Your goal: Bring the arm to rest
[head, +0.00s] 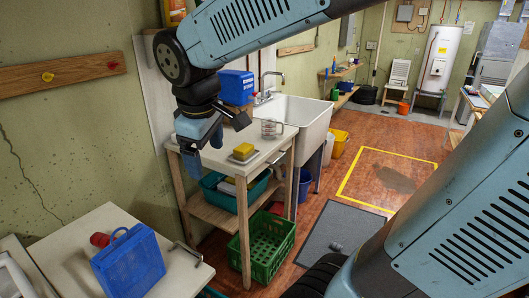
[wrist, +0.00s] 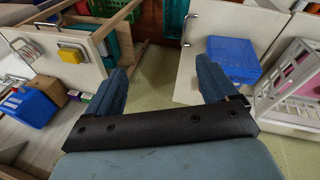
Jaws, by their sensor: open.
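My gripper (head: 203,137) hangs at the end of my raised, bent arm, in front of the wall and beside the left side of the wooden work table. In the wrist view my gripper (wrist: 157,85) has its two blue fingers spread wide apart with nothing between them. Beyond the fingers is the floor in the gap between the work table and a white cabinet. The fingers look clear of both in that view.
A blue case (head: 129,265) stands on the white cabinet (head: 78,268). A green crate (head: 263,246) sits below the table. The floor inside the yellow outline (head: 385,180) is clear.

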